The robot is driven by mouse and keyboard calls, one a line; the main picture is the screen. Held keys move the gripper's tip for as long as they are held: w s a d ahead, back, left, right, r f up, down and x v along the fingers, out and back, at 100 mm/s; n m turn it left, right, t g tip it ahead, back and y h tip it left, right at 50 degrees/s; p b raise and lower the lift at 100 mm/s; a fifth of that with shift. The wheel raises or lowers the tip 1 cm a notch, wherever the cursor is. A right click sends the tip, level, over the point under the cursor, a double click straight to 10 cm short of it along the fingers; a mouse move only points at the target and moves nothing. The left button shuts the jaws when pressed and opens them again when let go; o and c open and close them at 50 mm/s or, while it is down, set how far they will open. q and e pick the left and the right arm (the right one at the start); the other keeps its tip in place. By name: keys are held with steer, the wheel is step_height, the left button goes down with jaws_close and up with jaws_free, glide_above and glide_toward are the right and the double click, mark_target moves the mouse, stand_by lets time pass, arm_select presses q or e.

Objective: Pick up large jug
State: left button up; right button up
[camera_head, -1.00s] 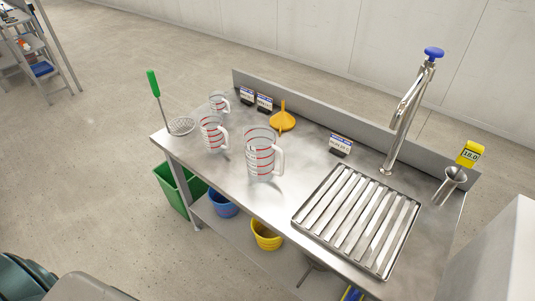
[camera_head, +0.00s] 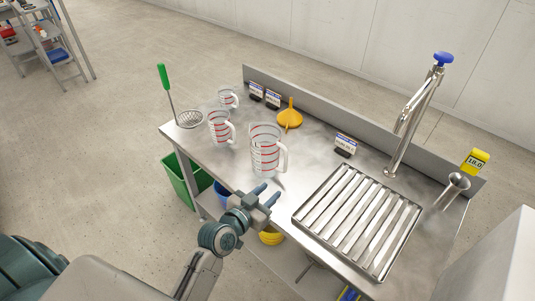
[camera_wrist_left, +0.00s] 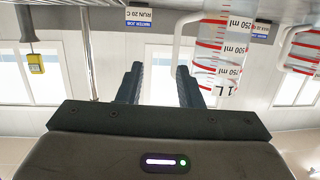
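The large jug (camera_head: 264,150) is clear with red markings and a white handle on its right side. It stands upright on the steel bench, in front of the other two jugs. My left gripper (camera_head: 266,193) is open and empty at the bench's front edge, just below the jug in the picture and apart from it. In the left wrist view, which looks upside down, the two dark fingers (camera_wrist_left: 158,70) are spread, with the large jug (camera_wrist_left: 215,55) to their right. My right gripper is not in view.
A medium jug (camera_head: 220,127) and a small jug (camera_head: 228,97) stand to the left. A strainer (camera_head: 189,119) and yellow funnel (camera_head: 290,113) are near. A slatted drain tray (camera_head: 357,220) and tap (camera_head: 412,115) are at right. Buckets sit below the bench.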

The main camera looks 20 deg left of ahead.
mark_target(286, 155)
arm_select(q)
steer(key=w+p, duration=0.1)
steer(key=w, duration=0.3)
steer(key=w+r+t, duration=0.1)
steer(key=w, duration=0.4)
steer(key=w+r+n+t+y+p, duration=0.1)
steer(key=w, duration=0.4)
steer(key=shift+w+d+p, duration=0.15)
steer(key=shift+d+p, duration=0.05)
steer(key=shift+p, duration=0.1)
steer(key=shift+r, duration=0.1)
steer(key=c, duration=0.7)
jaws_close()
